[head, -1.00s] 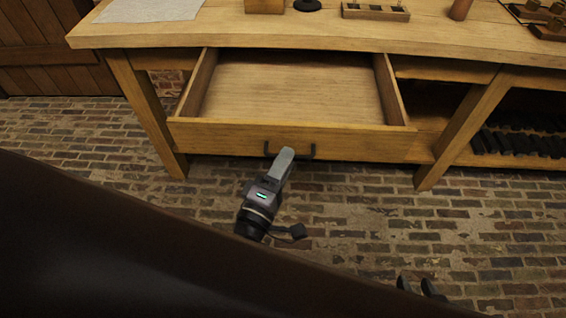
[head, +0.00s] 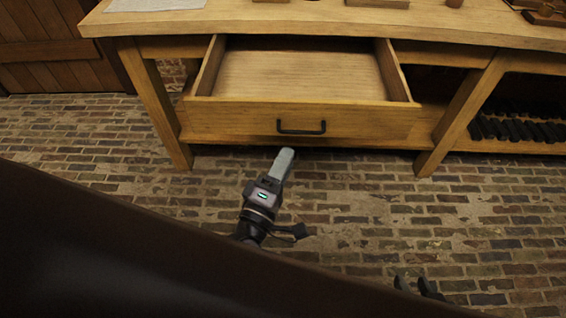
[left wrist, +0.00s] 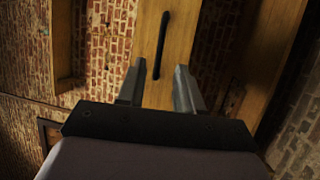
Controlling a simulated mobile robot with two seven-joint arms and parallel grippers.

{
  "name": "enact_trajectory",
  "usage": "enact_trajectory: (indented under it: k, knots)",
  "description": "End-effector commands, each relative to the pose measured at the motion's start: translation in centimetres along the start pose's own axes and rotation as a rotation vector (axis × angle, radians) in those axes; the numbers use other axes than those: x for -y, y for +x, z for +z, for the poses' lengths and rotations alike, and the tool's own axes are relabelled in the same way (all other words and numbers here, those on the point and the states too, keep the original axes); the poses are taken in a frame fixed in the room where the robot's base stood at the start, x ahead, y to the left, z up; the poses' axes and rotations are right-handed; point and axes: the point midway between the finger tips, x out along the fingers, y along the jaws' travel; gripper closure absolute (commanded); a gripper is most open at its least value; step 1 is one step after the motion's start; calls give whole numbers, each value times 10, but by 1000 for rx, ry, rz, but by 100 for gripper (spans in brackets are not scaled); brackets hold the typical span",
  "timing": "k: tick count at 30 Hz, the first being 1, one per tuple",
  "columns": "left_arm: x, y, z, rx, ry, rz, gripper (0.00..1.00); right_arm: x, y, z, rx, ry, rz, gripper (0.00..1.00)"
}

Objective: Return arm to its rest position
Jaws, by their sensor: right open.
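My left gripper (head: 284,158) is in front of and below the drawer front in the head view. Its fingers stand apart and empty in the left wrist view (left wrist: 160,88). The black drawer handle (head: 301,127) is clear of the gripper in the head view. In the left wrist view the handle (left wrist: 161,45) lies beyond the fingers, with a gap. My right gripper (head: 416,285) shows only as two dark, parted fingertips at the lower right, low over the floor. It is open and holds nothing visible.
The wooden drawer (head: 240,120) is pulled open and its visible inside is empty. The workbench (head: 300,22) carries a few items near its back edge. Dark objects fill the lower shelf (head: 520,148) at right. The brick floor (head: 350,210) before the bench is clear.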

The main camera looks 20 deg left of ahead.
Motion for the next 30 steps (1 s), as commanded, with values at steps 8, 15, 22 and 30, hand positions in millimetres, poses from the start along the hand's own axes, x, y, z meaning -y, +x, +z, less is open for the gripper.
enact_trajectory:
  k: [8, 15, 22, 30]
  knots:
    - [0, 0, 0, 0, 0, 0, 65, -1, 0, -1, -3, -2, 1, 57]
    - [4, -9, 4, 51, 98, -33, 65, -1, 1, -3, -6, -2, 1, 57]
    - [33, -61, 8, 314, 633, -204, 65, -1, 1, -3, -7, -2, 1, 57]
    - [74, -144, -34, 669, 1295, -475, 65, -1, 1, -3, -7, -2, 1, 57]
